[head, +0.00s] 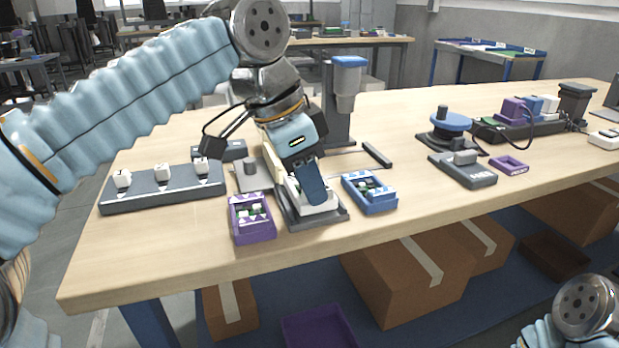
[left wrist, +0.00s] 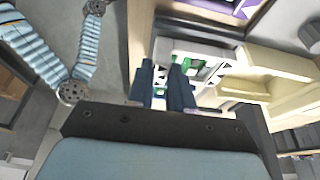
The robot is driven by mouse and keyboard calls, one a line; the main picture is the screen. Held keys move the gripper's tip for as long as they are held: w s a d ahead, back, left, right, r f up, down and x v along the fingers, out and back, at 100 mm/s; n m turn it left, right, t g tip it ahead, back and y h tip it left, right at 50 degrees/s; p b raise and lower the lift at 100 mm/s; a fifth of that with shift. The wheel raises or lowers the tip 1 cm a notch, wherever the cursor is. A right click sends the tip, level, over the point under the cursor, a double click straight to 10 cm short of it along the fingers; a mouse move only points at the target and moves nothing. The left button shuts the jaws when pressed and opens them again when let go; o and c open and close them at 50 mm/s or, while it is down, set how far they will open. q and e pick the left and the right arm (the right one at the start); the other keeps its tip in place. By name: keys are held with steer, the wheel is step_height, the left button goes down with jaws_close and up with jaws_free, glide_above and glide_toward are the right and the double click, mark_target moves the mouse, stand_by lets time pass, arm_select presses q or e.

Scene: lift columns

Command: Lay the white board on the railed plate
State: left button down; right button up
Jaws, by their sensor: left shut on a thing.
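My left gripper (head: 316,200) points down over the grey railed plate (head: 337,218) near the table's front edge. It is shut on the white board (head: 322,209), which shows as a pale piece around the fingertips, low over the plate. The fingers hide much of the board, and I cannot tell whether it touches the plate. In the left wrist view the two dark fingers (left wrist: 168,88) stand at the white board (left wrist: 163,48), with green patches beside them. My right gripper is not in view; only part of my right arm shows at the bottom right.
A purple tray (head: 253,231) and a blue tray (head: 371,206) with small parts flank the plate. A cream piece (head: 274,163) stands behind it. A grey bar with white switches (head: 161,190) lies left. A column press (head: 347,90) stands behind. The table is clear toward the right front.

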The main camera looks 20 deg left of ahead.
arm_select(q)
steer(key=shift+f, duration=0.35)
stand_by(0.6)
steer(key=shift+c, duration=2.4)
jaws_free()
steer(key=shift+r, duration=0.1)
step_height(320, 180, up, 2)
steer(key=shift+r+p, duration=0.1)
steer(key=shift+p, duration=1.05)
steer(key=shift+r+p, duration=0.7)
steer(key=shift+r, duration=1.1)
